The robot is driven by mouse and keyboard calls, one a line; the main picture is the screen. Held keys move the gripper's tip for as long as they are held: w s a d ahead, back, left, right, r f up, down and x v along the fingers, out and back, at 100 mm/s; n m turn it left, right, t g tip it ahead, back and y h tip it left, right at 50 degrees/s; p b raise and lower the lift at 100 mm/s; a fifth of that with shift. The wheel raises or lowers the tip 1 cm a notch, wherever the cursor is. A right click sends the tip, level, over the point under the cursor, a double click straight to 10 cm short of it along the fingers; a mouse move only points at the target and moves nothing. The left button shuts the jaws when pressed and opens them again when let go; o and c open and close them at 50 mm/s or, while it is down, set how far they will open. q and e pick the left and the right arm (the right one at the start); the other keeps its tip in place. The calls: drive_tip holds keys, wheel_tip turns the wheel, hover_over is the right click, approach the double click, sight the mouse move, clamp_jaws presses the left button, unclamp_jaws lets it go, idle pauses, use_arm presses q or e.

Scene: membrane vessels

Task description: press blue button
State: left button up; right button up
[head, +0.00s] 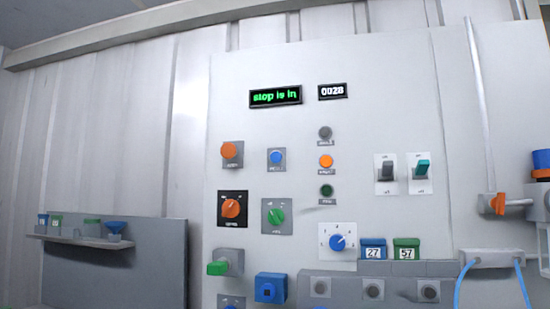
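A small round blue button (276,157) sits on a grey plate in the upper part of the white panel (390,90), in the head view. An orange mushroom-shaped button (229,150) is to its left. Lower down are a blue rotary knob (337,242) on a white numbered dial and a blue square block (270,288) whose function I cannot tell. Neither of my grippers is in view, and nothing covers the blue button.
A lit display (275,96) reads "stop is in"; a counter (332,91) reads 0028. Indicator lamps (326,161), two toggle switches (388,172) and orange (231,208) and green (276,216) knobs surround the button. A grey shelf (80,239) is left; an orange-handled pipe (497,204) is right.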

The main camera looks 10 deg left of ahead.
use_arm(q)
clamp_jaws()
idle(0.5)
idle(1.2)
